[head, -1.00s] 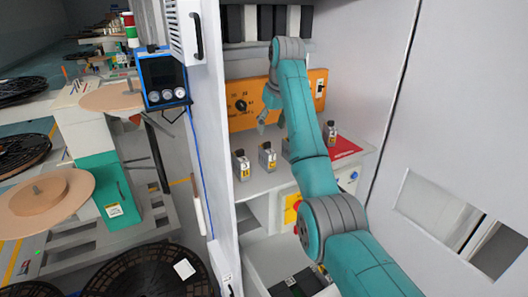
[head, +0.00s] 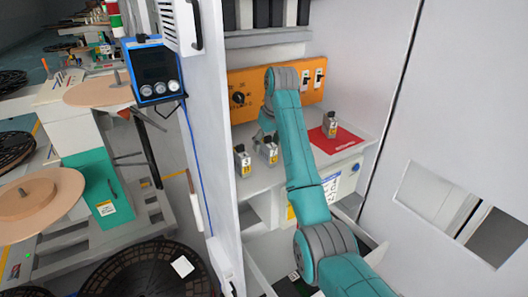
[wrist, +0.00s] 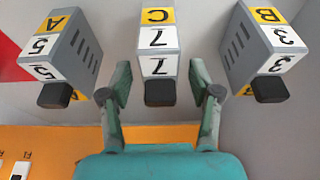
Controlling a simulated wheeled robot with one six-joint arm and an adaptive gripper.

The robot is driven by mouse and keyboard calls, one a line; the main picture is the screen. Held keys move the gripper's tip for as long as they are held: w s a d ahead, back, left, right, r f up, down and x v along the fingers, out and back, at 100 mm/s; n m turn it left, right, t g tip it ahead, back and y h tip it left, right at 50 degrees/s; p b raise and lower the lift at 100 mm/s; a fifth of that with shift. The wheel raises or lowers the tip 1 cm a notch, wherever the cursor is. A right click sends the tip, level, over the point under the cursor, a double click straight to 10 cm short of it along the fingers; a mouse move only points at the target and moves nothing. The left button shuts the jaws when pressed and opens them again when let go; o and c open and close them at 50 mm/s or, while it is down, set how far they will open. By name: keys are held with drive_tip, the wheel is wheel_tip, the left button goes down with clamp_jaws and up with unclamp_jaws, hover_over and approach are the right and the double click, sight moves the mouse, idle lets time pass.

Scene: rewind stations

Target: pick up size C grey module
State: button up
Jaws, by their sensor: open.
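In the head view my gripper (head: 262,137) is small and partly hidden by my arm.
Grey module B (wrist: 262,45), marked 3, stands to the right in the wrist view; module A (wrist: 62,50), marked 5, is to the left, by a red mat (head: 338,141). An orange panel (head: 240,108) is behind. A cabinet wall (head: 212,140) bounds the shelf's left.

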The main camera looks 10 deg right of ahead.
drive_tip(key=shift+f, duration=0.2)
drive_tip(key=shift+c, duration=0.2)
clamp_jaws()
